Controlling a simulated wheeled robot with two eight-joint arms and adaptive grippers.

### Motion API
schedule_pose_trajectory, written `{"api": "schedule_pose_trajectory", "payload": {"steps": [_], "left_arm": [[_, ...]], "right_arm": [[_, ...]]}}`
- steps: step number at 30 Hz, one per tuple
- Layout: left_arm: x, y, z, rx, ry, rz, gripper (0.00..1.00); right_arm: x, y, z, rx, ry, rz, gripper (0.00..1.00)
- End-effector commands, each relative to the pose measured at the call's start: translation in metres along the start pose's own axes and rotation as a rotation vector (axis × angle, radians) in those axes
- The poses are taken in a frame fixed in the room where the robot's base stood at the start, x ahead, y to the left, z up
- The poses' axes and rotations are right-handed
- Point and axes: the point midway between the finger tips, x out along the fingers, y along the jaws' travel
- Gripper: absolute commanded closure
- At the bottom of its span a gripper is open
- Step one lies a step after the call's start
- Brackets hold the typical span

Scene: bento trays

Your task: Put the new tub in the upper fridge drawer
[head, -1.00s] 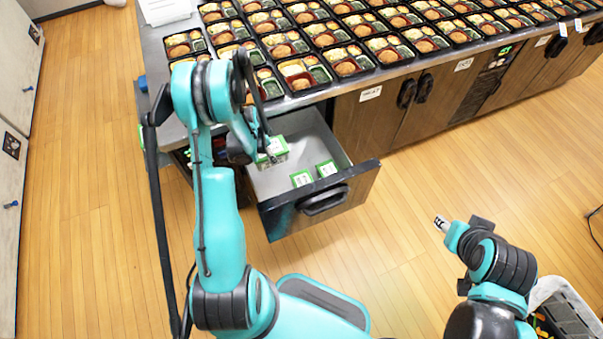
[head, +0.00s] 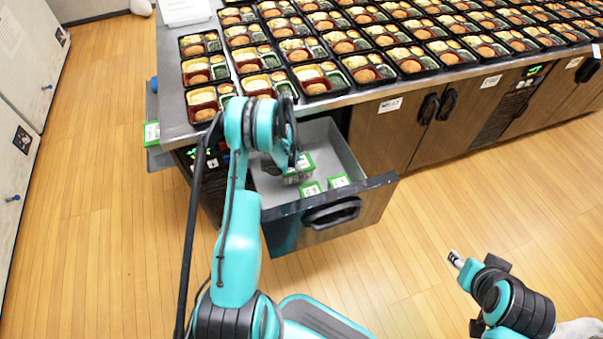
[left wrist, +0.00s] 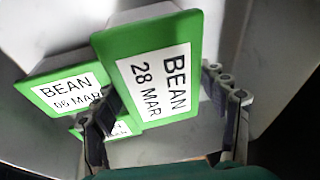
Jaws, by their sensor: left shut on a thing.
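The upper fridge drawer (head: 340,148) is pulled open below the counter. My left gripper (head: 291,158) reaches down into it and is shut on a green-lidded tub (head: 303,169). In the left wrist view this tub (left wrist: 152,75) is tilted between the fingers (left wrist: 166,118), with its label reading BEAN 28 MAR. A second tub (left wrist: 68,90), labelled BEAN 05 MAR, is beside it; another is mostly hidden below. In the head view two green-lidded tubs (head: 310,190) (head: 340,180) lie near the drawer front. My right gripper (head: 455,259) hangs over the floor, its jaws too small to judge.
Rows of bento trays (head: 345,45) cover the counter above the drawer. A green-and-white item (head: 152,133) is at the counter's left end. Closed cabinet doors (head: 425,115) run to the right. The wooden floor (head: 420,215) in front is clear.

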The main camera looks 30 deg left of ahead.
Motion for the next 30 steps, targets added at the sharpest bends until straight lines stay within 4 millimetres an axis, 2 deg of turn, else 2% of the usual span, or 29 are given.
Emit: {"api": "schedule_pose_trajectory", "payload": {"steps": [1,3,8,11,18,29,30], "left_arm": [[0.012,-0.004,-0.006,0.0,0.0,0.0,0.68],[0.021,-0.009,-0.013,0.001,0.0,0.0,0.68],[0.03,-0.016,-0.022,0.0,0.0,0.0,0.68],[0.037,-0.015,-0.021,-0.001,0.0,0.0,0.68],[0.069,-0.01,-0.012,-0.001,0.0,0.0,0.68],[0.07,-0.01,-0.012,-0.001,0.0,0.0,0.68],[0.07,-0.01,-0.012,-0.001,0.0,0.0,0.17]], "right_arm": [[0.006,0.0,0.004,0.0,0.0,0.0,0.6],[0.009,0.0,0.006,0.0,0.0,0.0,0.6],[0.011,0.0,0.008,0.0,0.0,0.0,0.6],[0.014,0.0,0.01,0.0,0.0,0.0,0.6],[0.029,0.0,0.02,0.0,0.0,0.0,0.6],[0.027,0.0,0.019,0.0,0.0,0.0,0.6],[0.027,0.0,0.019,0.0,0.0,0.0,0.6]]}}
